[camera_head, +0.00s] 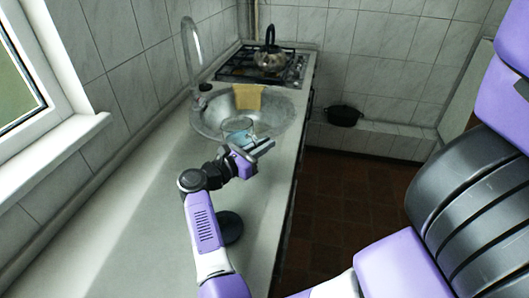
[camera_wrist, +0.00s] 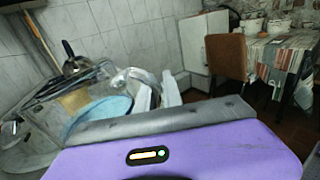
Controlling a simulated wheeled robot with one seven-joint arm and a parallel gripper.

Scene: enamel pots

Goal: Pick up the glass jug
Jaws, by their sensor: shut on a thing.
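The glass jug (camera_head: 239,127) is clear, with pale blue showing at its lower part, and appears at the near edge of the sink in the head view. In the wrist view a pale blue round shape (camera_wrist: 97,112), which looks like part of the jug, shows at left beyond my gripper's body. My gripper (camera_head: 258,148) is at the jug's near right side and is shut on it. The exact contact is hard to see. Whether the jug's base touches anything is unclear.
The round metal sink (camera_head: 208,122) has a tall faucet (camera_head: 190,55) and a yellow cloth (camera_head: 247,97). A kettle (camera_head: 270,56) stands on the stove behind. A dark round object (camera_head: 231,228) lies on the counter beside my arm. The near-left counter (camera_head: 120,215) is clear.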

